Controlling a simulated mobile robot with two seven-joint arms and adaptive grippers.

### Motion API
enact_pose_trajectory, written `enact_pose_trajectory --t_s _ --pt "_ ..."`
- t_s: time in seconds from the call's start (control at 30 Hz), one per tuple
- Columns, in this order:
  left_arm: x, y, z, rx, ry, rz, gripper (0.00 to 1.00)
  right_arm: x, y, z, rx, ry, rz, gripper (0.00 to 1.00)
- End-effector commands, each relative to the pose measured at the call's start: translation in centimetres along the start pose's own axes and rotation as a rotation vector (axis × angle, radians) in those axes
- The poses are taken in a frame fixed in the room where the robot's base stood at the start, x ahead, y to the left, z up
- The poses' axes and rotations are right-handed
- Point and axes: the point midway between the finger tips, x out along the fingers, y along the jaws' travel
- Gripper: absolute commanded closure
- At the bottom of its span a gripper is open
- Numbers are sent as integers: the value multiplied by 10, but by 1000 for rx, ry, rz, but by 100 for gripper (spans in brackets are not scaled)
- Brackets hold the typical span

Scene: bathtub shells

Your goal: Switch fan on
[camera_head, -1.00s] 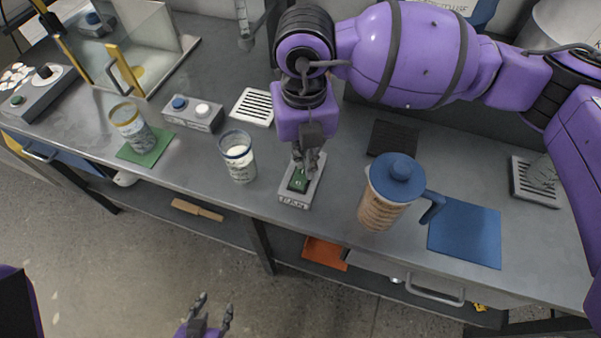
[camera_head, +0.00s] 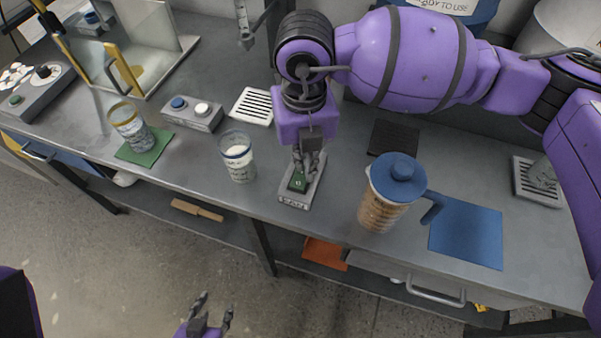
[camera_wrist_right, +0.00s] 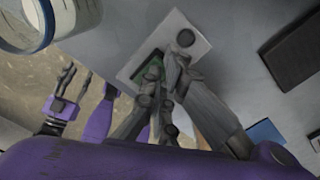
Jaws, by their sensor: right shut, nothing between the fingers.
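A small grey switch box (camera_head: 297,199) with a green rocker (camera_head: 298,183) and a label on its front edge lies on the grey bench. My right gripper (camera_head: 303,170) points down over it, shut and empty, with its fingertips at the rocker. In the right wrist view the fingertips (camera_wrist_right: 160,105) overlap the green rocker (camera_wrist_right: 153,70) on its pale box (camera_wrist_right: 198,48); I cannot tell whether they touch it or which way it is tipped. My left gripper (camera_head: 212,308) is open and empty, low in front of the bench. No fan is clearly identifiable.
A glass jar (camera_head: 239,160) stands left of the switch, a blue-lidded pitcher (camera_head: 380,205) right of it. A two-button box (camera_head: 193,114), a white vent grille (camera_head: 253,106), a dark grille (camera_head: 393,138) and a blue mat (camera_head: 467,232) lie around. Another jar (camera_head: 132,128) stands on a green mat.

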Motion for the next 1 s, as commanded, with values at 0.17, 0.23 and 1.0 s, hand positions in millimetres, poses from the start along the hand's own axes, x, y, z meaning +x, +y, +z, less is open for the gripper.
enact_pose_trajectory --t_s 0.17,0.23,1.0 --pt "1 0 4 0 -6 0 60 3 0 0 0 1 0 100" --pt "1 0 5 0 -7 0 60 4 0 0 0 1 0 100" --pt "0 0 13 -1 -19 -2 60 16 0 0 -1 1 0 100"
